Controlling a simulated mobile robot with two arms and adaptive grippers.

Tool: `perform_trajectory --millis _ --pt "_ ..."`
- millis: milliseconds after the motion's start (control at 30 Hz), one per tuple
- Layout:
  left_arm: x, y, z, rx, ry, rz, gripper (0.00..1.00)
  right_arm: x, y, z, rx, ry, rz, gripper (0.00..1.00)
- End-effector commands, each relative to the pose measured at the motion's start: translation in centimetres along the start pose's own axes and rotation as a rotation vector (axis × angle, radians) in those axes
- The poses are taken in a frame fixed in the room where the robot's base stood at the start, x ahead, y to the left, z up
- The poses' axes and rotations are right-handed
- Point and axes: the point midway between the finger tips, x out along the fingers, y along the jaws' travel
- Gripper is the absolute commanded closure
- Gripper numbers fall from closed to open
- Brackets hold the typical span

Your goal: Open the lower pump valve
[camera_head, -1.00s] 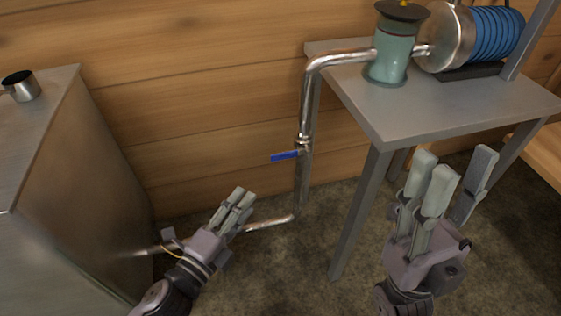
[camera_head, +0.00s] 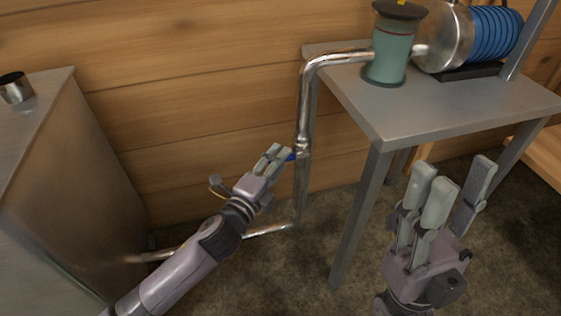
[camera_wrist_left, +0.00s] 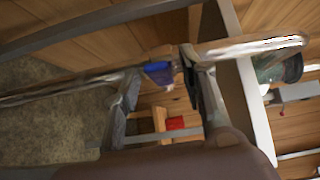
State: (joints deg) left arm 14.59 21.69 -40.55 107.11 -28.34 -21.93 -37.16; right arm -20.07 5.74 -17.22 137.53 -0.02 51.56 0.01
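The lower pump valve has a blue lever handle (camera_head: 291,156) on the vertical metal pipe (camera_head: 305,105). In the head view my left gripper (camera_head: 273,162) is at the handle and covers most of it; only a bit of blue shows beside the fingertips. In the left wrist view the blue handle (camera_wrist_left: 158,72) lies between the spread fingers of my left gripper (camera_wrist_left: 166,72), closer to the left finger. Whether a finger touches it, I cannot tell. My right gripper (camera_head: 455,185) is open and empty, in front of the grey table.
The grey metal table (camera_head: 440,105) stands right of the pipe, with a green pump (camera_head: 390,50) and a motor with blue ribs (camera_head: 495,38) on it. A metal tank (camera_head: 85,160) stands at left. The plank wall (camera_head: 180,90) is close behind the pipe.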

Motion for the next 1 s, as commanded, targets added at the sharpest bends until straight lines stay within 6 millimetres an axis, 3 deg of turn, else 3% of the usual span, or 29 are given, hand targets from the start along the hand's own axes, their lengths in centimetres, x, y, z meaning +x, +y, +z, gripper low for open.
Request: perform_trajectory --millis 167,467,1000 --pt "1.4 0.0 0.0 0.0 0.0 -0.001 0.62 -0.4 0.0 0.1 0.0 0.0 0.0 0.6" --pt "1.6 0.0 0.0 0.0 0.0 0.0 0.62 -0.4 0.0 0.1 0.0 0.0 0.0 0.6" --pt "1.5 0.0 0.0 0.0 0.0 0.001 0.97 -0.4 0.0 0.1 0.0 0.0 0.0 0.6"
